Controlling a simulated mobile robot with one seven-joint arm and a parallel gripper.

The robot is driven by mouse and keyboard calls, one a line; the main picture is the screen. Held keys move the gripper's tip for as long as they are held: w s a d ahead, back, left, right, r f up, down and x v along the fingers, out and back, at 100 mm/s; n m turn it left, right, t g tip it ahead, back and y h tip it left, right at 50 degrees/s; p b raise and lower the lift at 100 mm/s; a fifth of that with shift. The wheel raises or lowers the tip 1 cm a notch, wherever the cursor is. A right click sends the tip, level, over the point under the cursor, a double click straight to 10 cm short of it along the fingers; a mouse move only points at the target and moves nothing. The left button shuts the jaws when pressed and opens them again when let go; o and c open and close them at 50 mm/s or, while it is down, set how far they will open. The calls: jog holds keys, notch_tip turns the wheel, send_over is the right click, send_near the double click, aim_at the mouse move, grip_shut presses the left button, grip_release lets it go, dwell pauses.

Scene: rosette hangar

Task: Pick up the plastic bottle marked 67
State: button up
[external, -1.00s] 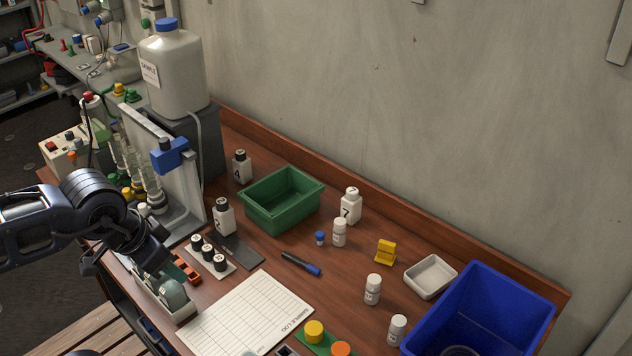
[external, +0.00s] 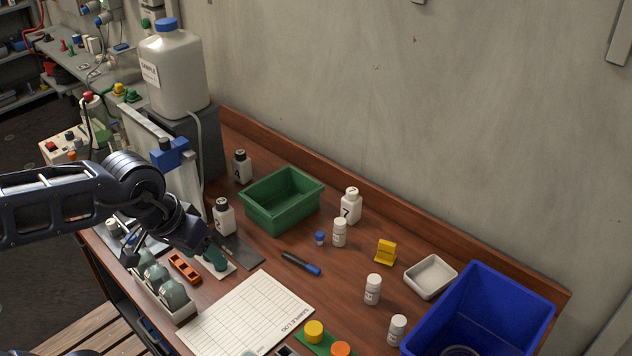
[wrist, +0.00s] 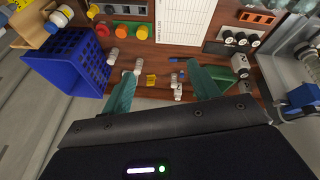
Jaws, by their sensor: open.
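Several small white plastic bottles stand on the wooden bench. One is beside a blue cap (external: 339,234), one is at the middle right (external: 373,290), and one is near the blue crate (external: 397,331). Their markings are too small to read. A larger white bottle (external: 350,207) shows a 7. Two white bottles with black caps, one (external: 224,218) left of the green tray and one (external: 242,168) behind it, have partly legible marks. My gripper (external: 215,256) is open and empty over the bench's left part, apart from these bottles. Its teal fingers (wrist: 160,70) show spread in the wrist view.
A green tray (external: 265,220), blue crate (external: 428,326), white dish (external: 430,287) and yellow holder (external: 386,252) stand on the bench. A sample log sheet (external: 245,312) lies in front. A stand (external: 183,205) with a large jug (external: 175,70) behind is at left. The bench middle is fairly clear.

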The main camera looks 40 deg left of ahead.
jog(key=w+d+f+n+h, duration=0.1)
jog(key=w+d+f+n, duration=0.2)
jog(key=w+n, duration=0.55)
jog(key=n+g+h, duration=0.1)
jog(key=n, duration=1.4)
send_near(372, 290)
notch_tip(372, 290, down, 3)
jog(key=w+a, duration=0.2)
jog(key=x, duration=0.4)
jog(key=shift+d, duration=0.2)
jog(key=shift+d+x, duration=0.25)
jog(key=shift+x, duration=1)
jog(key=shift+d+x, duration=0.25)
jog(key=shift+x, duration=1.05)
jog(key=shift+s+r, duration=0.1)
jog(key=shift+s, duration=0.05)
jog(key=c, duration=1.1)
